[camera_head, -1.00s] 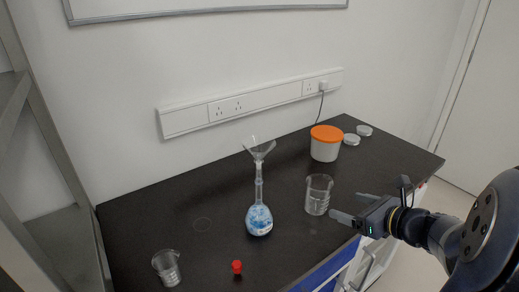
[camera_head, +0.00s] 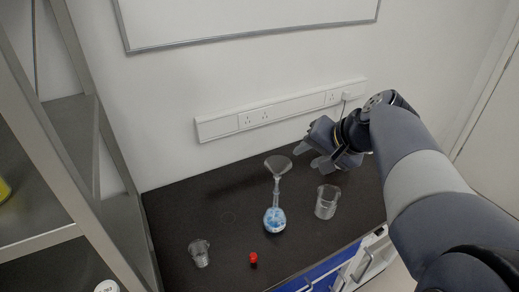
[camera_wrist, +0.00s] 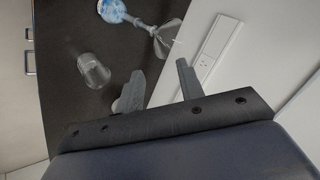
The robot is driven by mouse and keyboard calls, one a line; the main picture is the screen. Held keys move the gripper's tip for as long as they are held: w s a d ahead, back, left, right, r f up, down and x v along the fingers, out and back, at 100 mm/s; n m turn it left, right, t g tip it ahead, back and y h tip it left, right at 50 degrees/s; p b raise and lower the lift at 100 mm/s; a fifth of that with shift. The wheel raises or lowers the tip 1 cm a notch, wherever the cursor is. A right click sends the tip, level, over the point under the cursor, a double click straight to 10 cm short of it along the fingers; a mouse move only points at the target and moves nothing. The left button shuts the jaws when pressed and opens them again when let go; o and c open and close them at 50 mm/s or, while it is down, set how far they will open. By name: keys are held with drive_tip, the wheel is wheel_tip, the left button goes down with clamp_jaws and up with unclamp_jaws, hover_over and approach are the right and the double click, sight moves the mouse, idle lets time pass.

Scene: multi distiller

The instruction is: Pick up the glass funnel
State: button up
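The clear glass funnel (camera_head: 278,165) sits upright in the neck of a round flask (camera_head: 274,218) with blue and white contents, on the black bench. The funnel also shows in the wrist view (camera_wrist: 166,34), ahead of the fingers. My gripper (camera_head: 306,156) is to the right of the funnel, above the bench. In the wrist view my gripper (camera_wrist: 158,80) has its two fingers spread apart with nothing between them. It is open and apart from the funnel.
A glass beaker (camera_head: 327,202) stands right of the flask. A smaller beaker (camera_head: 199,253) and a red-capped item (camera_head: 253,258) are nearer the front. A wall socket strip (camera_head: 270,112) runs behind the bench. A metal shelf (camera_head: 95,190) stands at left.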

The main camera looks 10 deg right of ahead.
sight(284, 168)
drive_tip(key=p+x, duration=0.1)
drive_tip(key=x, duration=0.9)
drive_tip(key=shift+w+d+f+p, duration=0.1)
drive_tip(key=shift+w+f+p, duration=0.1)
drive_tip(key=shift+p, duration=0.1)
drive_tip(key=shift+c, duration=0.2)
clamp_jaws()
